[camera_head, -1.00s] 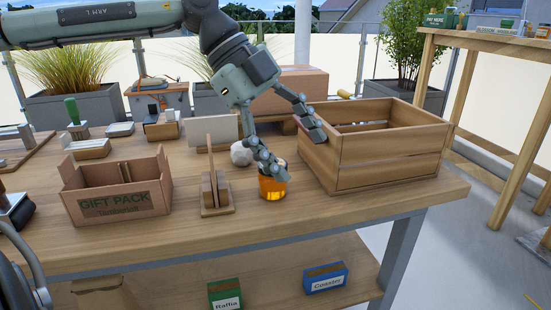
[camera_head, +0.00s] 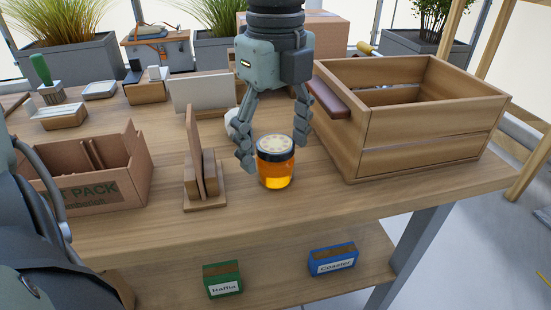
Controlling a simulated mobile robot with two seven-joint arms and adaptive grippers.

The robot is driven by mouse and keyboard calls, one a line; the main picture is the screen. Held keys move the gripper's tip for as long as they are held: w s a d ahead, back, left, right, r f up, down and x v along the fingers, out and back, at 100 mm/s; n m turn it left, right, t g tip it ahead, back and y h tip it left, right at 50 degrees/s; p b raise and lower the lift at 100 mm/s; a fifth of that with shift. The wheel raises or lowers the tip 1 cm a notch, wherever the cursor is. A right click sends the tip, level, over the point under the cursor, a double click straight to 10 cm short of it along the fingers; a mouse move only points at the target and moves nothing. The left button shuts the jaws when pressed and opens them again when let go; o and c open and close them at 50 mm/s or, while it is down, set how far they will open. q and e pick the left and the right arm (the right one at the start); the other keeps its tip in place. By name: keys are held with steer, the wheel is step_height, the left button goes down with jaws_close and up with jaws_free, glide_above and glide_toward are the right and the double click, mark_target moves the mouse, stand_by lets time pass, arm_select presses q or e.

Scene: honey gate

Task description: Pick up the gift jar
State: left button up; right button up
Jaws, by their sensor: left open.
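The gift jar (camera_head: 276,170) is a glass jar of amber honey with a dark-rimmed, pale patterned lid. It stands upright on the wooden table (camera_head: 330,212), right of a small wooden stand. My left gripper (camera_head: 273,150) points down from above and behind the jar. Its fingers are spread, one on the left side of the lid and one on the right, and the jar is not gripped. Whether a finger touches the glass I cannot tell. A dark body part at the lower left may be my right arm, but no right gripper shows.
A slatted wooden crate (camera_head: 425,135) stands close on the right. The wooden stand (camera_head: 203,190) and a cardboard gift pack box (camera_head: 90,185) are on the left. A white round object (camera_head: 231,124) is partly hidden behind the left finger. The table front before the jar is clear.

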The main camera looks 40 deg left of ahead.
mark_target(275, 161)
arm_select(q)
step_height(275, 161, down, 3)
steer(key=shift+s+f, duration=0.1)
steer(key=shift+c, duration=0.3)
steer(key=c, duration=1.4)
steer(key=shift+o, duration=0.2)
